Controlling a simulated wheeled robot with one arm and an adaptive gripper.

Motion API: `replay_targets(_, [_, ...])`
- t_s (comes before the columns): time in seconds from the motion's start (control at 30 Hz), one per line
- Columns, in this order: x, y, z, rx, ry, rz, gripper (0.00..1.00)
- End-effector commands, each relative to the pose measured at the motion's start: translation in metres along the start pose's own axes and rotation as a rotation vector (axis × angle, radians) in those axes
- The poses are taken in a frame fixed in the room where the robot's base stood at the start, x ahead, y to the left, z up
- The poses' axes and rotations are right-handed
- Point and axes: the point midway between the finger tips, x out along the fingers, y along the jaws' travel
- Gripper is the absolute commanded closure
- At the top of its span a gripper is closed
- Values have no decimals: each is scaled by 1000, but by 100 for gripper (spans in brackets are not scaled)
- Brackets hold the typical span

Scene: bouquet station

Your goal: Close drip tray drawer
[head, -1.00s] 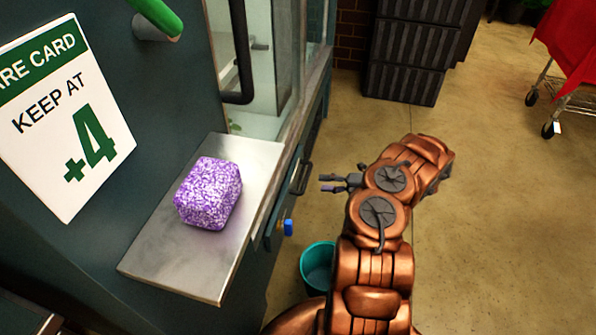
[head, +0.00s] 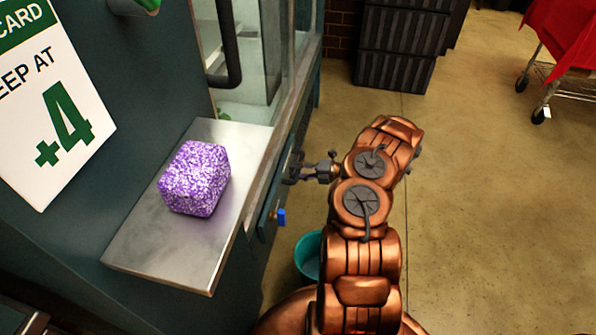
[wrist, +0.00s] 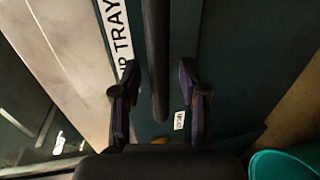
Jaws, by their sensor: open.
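The drip tray drawer shows in the wrist view as a dark teal front (wrist: 222,60) beside a white label strip (wrist: 116,40) that partly reads "TRAY". A long black bar handle (wrist: 157,60) runs down this front. My gripper (wrist: 160,100) is open, with one finger on each side of the handle's lower end; I cannot tell whether either finger touches it. How far the drawer stands out is not clear.
A purple speckled block (head: 195,178) sits on the steel shelf (head: 160,245). A blue tap (head: 281,216) juts from the cabinet below. A teal bucket (head: 308,258) stands on the floor beside my arm. Black crates (head: 397,60) and a red-draped cart (head: 560,50) are farther back.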

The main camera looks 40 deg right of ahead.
Motion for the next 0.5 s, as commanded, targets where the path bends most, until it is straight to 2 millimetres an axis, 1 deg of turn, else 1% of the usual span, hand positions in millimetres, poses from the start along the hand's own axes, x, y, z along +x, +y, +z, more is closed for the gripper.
replay_targets(0.03, [0,0,0,0,0,0,57])
replay_targets(0.07, [0,0,0,0,1,0,60])
replay_targets(0.43, [0,0,0,0,1,0,98])
replay_targets(0.5, [0,0,0,0,1,0,100])
